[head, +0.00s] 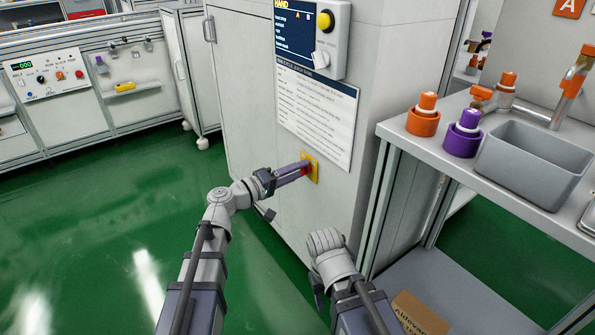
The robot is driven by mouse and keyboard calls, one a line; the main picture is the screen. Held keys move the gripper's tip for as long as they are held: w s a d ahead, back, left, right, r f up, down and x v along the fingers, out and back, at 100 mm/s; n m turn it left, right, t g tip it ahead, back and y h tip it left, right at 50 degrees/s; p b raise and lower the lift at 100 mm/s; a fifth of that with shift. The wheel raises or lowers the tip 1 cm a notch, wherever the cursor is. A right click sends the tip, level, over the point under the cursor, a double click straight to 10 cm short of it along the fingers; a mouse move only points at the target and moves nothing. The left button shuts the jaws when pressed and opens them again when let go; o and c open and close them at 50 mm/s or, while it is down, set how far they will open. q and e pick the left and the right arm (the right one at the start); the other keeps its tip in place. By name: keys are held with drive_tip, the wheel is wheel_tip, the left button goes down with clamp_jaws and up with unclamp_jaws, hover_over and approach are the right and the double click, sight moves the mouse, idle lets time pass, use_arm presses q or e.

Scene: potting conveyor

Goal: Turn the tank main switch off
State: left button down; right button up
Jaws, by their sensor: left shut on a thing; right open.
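The tank main switch is a red handle (305,171) on a yellow plate (312,166) on the front of the white cabinet (245,90). My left gripper (301,170) reaches across to it and is shut on the red handle. Its fingers cover most of the handle, so the handle's angle is hard to tell. My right gripper (325,241) is lower, in front of the cabinet, apart from the switch. It is open and holds nothing that I can see; its fingertips are mostly hidden.
A printed notice (316,115) and a control box (310,35) with a yellow button are above the switch. At right, a bench (480,160) carries orange and purple fittings and a grey bin (535,160). A cardboard box (418,315) is below. Green floor is clear at left.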

use_arm(q)
drive_tip(key=shift+n, duration=0.8)
drive_tip(key=shift+c, duration=2.2)
unclamp_jaws()
drive_tip(key=v, duration=0.8)
drive_tip(key=shift+w, duration=0.1)
